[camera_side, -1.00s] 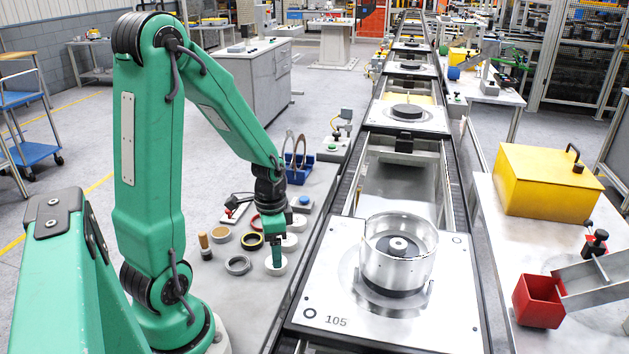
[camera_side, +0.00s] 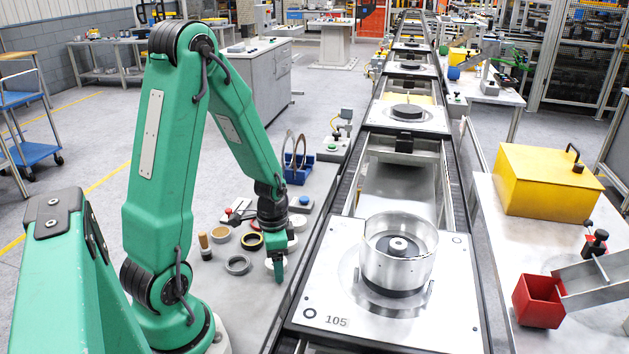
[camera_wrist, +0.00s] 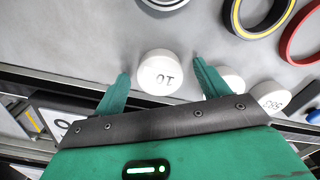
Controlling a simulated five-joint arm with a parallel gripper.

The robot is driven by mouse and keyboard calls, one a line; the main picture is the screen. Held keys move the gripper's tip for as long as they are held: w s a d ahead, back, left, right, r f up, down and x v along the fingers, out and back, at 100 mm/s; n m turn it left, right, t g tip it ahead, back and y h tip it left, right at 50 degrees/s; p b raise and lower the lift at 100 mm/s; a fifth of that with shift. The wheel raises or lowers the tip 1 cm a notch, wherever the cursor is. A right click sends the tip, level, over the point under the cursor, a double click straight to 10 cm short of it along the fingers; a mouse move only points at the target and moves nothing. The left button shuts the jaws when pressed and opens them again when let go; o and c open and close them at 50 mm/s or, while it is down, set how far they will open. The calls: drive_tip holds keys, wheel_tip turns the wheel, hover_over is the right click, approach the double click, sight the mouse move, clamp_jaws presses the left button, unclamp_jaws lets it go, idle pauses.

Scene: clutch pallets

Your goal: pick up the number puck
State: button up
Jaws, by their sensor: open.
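Several white number pucks lie on the grey table. One white puck (camera_wrist: 165,72), with upside-down characters like "10", shows between my finger tips in the wrist view. In the side view, a white puck (camera_side: 268,264) is partly hidden behind my gripper (camera_side: 279,273). My gripper (camera_wrist: 160,68) is open, pointing down, with a finger on either side of the puck. I see a gap on both sides and cannot tell the exact height. Another white numbered puck (camera_wrist: 271,97) lies to the right, with a partly covered white puck (camera_wrist: 230,80) nearer my finger.
A grey ring (camera_side: 237,265) lies left of my gripper. The conveyor with pallet 105 (camera_side: 320,318) runs on the right.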

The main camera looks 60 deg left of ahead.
drive_tip(key=c, duration=1)
drive_tip(key=shift+r, duration=0.15)
drive_tip(key=shift+r, duration=1.95)
drive_tip(key=d+r, duration=0.2)
drive_tip(key=d, duration=0.2)
drive_tip(key=d+r, duration=0.2)
drive_tip(key=d, duration=0.1)
drive_tip(key=d+r, duration=0.2)
drive_tip(key=d, duration=0.2)
drive_tip(key=shift+s+d+r, duration=0.3)
drive_tip(key=shift+r, duration=0.1)
